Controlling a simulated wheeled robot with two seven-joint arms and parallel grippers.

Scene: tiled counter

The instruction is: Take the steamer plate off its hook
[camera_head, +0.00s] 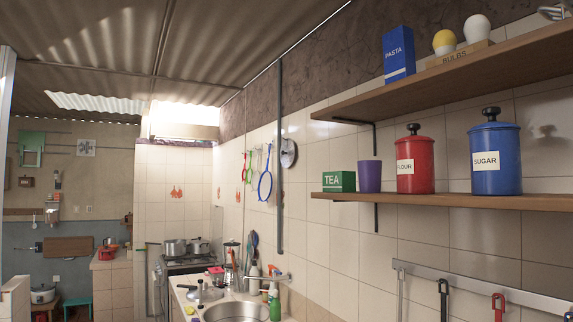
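A round grey disc (289,153) is mounted or hanging on the tiled wall beside a vertical grey pipe. It is small and seen at an angle. I cannot tell whether it is the steamer plate, and no hook can be made out behind it. A metal rail (470,283) at the lower right holds several hanging handles, including a black one (443,298) and a red one (499,306); their lower parts are cut off. Neither of my grippers is in view.
Two wooden shelves (450,200) jut from the right wall, carrying a red flour canister (415,163), a blue sugar canister (495,157), a purple cup (369,176) and a green tea box (338,181). A sink (236,312) and stove pots (175,248) stand farther back.

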